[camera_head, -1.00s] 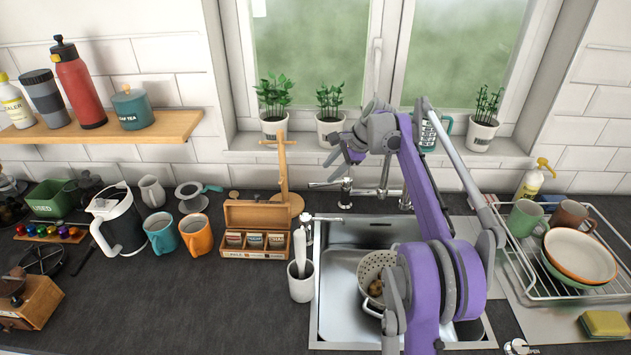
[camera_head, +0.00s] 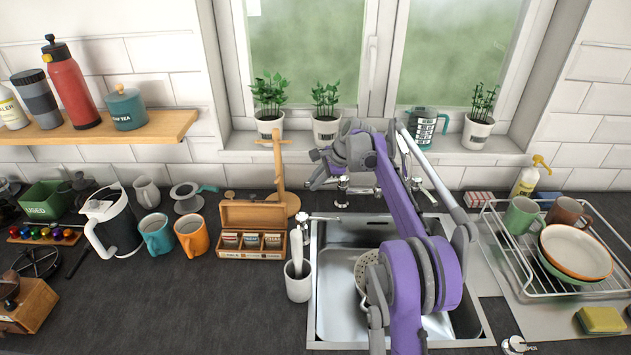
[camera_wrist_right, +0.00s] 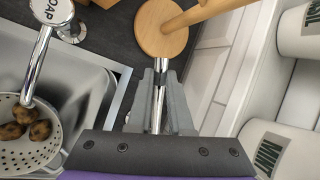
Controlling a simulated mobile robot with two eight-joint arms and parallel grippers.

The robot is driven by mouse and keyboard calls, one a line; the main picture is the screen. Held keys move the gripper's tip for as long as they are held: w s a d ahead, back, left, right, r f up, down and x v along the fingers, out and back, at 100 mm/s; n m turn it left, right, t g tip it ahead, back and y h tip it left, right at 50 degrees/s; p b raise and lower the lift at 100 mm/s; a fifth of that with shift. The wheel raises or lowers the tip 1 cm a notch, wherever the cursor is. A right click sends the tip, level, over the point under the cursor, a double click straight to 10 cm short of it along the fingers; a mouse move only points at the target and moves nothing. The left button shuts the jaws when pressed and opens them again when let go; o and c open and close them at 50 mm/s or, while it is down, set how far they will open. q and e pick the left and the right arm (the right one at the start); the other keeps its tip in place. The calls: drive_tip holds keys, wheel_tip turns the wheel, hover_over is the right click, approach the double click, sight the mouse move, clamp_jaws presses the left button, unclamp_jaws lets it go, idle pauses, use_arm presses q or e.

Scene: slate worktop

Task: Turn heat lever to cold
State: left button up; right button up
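The chrome tap (camera_head: 342,194) stands behind the sink against the tiled wall. A thin chrome rod, which looks like its heat lever (camera_wrist_right: 158,95), lies between my right gripper's (camera_wrist_right: 160,72) grey fingers in the wrist view. In the head view my right gripper (camera_head: 314,182) is low beside the tap's left part and hides most of the lever. The fingers straddle the rod closely; I cannot tell whether they touch it. Hot and cold marks are not visible. My left gripper is not in view.
The sink (camera_head: 335,325) holds a colander (camera_head: 366,270), with potatoes (camera_wrist_right: 38,129) in the wrist view. A soap dispenser (camera_wrist_right: 50,12) is at the sink's left. A wooden stand (camera_head: 280,175) stands close left of the gripper. Plant pots (camera_head: 327,130) line the sill behind.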

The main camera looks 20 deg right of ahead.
clamp_jaws()
idle(0.9)
drive_tip(key=shift+d, duration=0.1)
